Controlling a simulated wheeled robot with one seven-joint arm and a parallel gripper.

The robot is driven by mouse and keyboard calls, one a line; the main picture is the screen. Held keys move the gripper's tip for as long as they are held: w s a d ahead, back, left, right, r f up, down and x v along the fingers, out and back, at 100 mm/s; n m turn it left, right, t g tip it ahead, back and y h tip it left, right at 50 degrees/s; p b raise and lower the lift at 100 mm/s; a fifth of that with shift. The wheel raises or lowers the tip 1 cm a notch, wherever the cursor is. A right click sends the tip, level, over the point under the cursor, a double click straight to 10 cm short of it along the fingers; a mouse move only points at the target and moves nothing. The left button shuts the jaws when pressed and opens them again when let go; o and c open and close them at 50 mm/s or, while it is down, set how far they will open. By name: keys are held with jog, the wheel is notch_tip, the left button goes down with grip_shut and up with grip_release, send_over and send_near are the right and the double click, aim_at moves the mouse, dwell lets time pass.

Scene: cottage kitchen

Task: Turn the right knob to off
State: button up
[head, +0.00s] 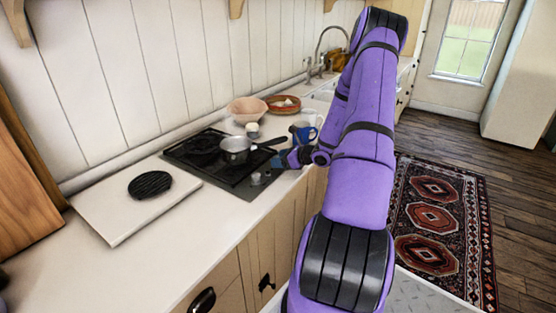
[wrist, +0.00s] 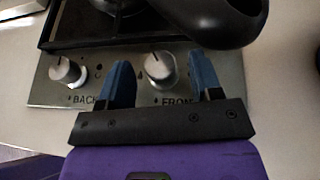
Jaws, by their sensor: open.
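The right knob (wrist: 160,68), silver and round, is on the metal control strip above the partly hidden label "FRON". A dark pointer mark shows near its top, tilted slightly left. My gripper (wrist: 161,62) is open, with one blue finger on each side of this knob in the wrist view. I cannot tell whether the fingers touch it. The left knob (wrist: 66,71), labelled "BACK", lies left of the fingers. In the head view my gripper (head: 279,161) is at the cooktop's front right corner, partly hidden by my purple arm.
A saucepan (head: 236,146) stands on the black cooktop (head: 196,159); its dark handle (wrist: 222,22) hangs close above the right finger. A blue mug (head: 299,133), bowls (head: 247,109) and a white board (head: 118,218) with a black disc are nearby. Front counter is clear.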

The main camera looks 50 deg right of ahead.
jog(key=shift+w+a+f, duration=0.1)
jog(key=shift+w+f, duration=0.15)
jog(key=shift+w, duration=0.25)
jog(key=c, duration=0.9)
jog(key=shift+a+m+h, duration=0.1)
jog(key=shift+m+h, duration=0.3)
jog(key=shift+h, duration=0.1)
jog(key=m+h, duration=0.2)
jog(key=shift+a+h, duration=0.15)
jog(key=shift+h, duration=0.25)
jog(key=shift+m+h, duration=1.5)
